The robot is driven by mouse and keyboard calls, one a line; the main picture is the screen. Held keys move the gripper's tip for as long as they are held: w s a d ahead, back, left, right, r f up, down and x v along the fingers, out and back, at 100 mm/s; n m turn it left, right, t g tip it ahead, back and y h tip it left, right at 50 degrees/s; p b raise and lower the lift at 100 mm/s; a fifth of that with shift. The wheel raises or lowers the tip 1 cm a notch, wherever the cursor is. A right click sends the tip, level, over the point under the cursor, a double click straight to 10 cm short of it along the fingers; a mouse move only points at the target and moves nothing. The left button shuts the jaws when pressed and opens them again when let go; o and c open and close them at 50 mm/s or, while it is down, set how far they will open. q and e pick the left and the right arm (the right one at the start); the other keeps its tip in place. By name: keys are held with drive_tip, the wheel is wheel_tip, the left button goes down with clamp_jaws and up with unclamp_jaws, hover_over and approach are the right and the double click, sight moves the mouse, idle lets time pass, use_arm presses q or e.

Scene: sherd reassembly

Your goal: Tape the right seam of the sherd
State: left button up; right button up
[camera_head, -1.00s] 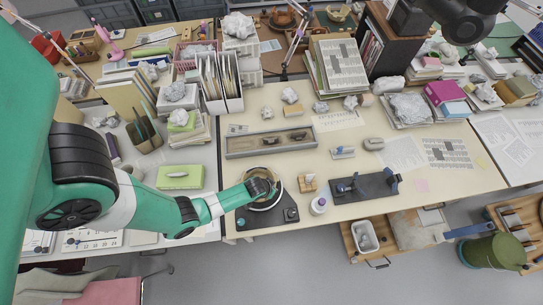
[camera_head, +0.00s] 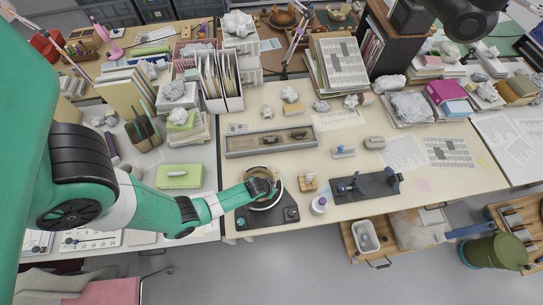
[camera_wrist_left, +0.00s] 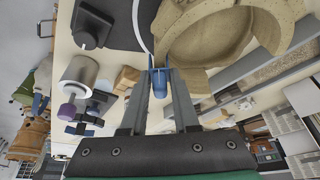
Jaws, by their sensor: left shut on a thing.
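The tan sherd bowl (camera_wrist_left: 210,32) fills the upper right of the left wrist view. In the head view the bowl (camera_head: 268,205) sits over a dark base (camera_head: 245,219) at the table's front edge, partly hidden by my left gripper (camera_head: 262,187). In the wrist view my left gripper (camera_wrist_left: 160,78) is shut on a small blue piece (camera_wrist_left: 161,85), close beside the bowl's edge. The seam is not clear. My right gripper is not in view.
A long grey tray (camera_head: 270,142) lies behind. Papers cover the table's right side.

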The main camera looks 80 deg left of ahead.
use_arm(q)
drive_tip(key=shift+f+b, duration=0.3)
idle(0.8)
idle(0.4)
drive_tip(key=o, duration=0.9)
drive_tip(key=shift+r, duration=0.1)
drive_tip(key=p+v, duration=0.3)
drive_tip(key=v, duration=0.3)
drive_tip(key=shift+r, duration=0.3)
drive_tip(key=p+v, duration=0.4)
drive_tip(key=v, duration=0.1)
drive_tip(key=shift+p, duration=0.4)
drive_tip(key=shift+f, duration=0.1)
